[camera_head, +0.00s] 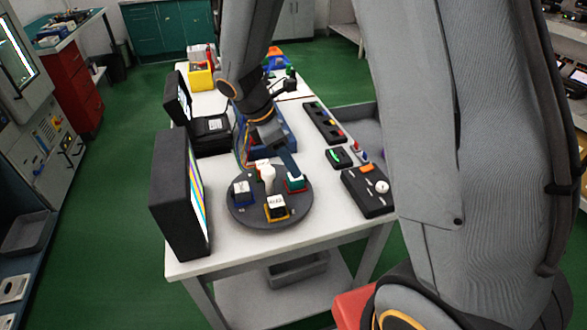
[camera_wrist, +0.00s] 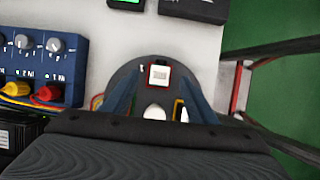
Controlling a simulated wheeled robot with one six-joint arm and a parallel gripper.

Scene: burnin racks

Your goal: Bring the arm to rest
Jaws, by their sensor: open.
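My gripper (camera_head: 275,160) hangs over the back part of a round dark turntable (camera_head: 240,213) on the white workbench. In the wrist view my gripper (camera_wrist: 157,98) has its two blue-grey fingers spread apart, with nothing held between them. A white-topped block in a red holder (camera_wrist: 159,75) sits on the disc in the gap between the fingers, apart from both. My arm hides part of the bench behind.
A monitor (camera_head: 181,195) stands at the bench's left edge, close to the turntable. A black control box (camera_head: 368,191) lies on the right. A blue instrument with knobs (camera_wrist: 40,55) stands beside the disc. Some bare bench top (camera_head: 318,212) lies in front on the right.

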